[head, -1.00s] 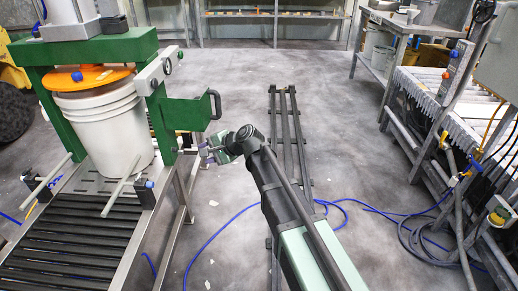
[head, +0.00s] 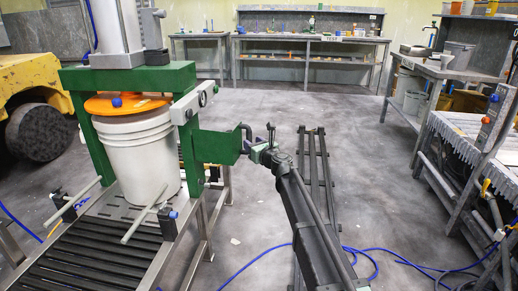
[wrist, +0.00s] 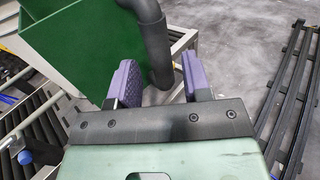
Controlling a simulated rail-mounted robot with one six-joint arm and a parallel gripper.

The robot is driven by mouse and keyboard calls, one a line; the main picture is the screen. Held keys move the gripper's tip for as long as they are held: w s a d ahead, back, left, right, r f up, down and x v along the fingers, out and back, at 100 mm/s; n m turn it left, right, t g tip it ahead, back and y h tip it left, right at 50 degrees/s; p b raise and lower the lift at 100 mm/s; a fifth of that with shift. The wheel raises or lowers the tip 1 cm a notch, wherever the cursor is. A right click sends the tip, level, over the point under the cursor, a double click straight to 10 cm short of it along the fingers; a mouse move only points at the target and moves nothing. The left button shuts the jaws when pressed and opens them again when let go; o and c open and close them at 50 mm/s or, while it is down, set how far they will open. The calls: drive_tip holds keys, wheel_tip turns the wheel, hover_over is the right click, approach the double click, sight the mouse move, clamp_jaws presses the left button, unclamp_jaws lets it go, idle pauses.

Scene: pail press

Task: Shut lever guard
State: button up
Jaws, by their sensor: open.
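The green lever guard (head: 214,146) stands out from the right post of the green press, with its black bar handle (head: 248,132) at the outer edge. In the wrist view the guard (wrist: 85,35) fills the upper left. The handle (wrist: 152,30) comes down between the two purple fingers of my gripper (wrist: 157,62). My gripper is open, with one finger on each side of the handle; I cannot tell whether either touches it. In the head view my gripper (head: 261,150) is at the handle's right side, partly hidden by its own wrist.
A white pail (head: 140,155) with an orange lid (head: 125,104) stands under the press on the roller conveyor (head: 85,255). A dark floor rail (head: 318,180) runs right of the guard. Blue hose (head: 262,255) lies on the floor. Open floor lies behind.

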drive_tip(key=x, duration=0.3)
drive_tip(key=shift+d, duration=0.1)
drive_tip(key=c, duration=0.7)
drive_tip(key=shift+w+a, duration=0.2)
drive_tip(key=shift+w, duration=0.35)
drive_tip(key=shift+w+a, duration=0.15)
drive_tip(key=shift+w, duration=0.45)
drive_tip(key=shift+c, duration=0.2)
drive_tip(key=o, duration=0.9)
drive_tip(key=shift+s, duration=0.1)
drive_tip(key=shift+o, duration=0.2)
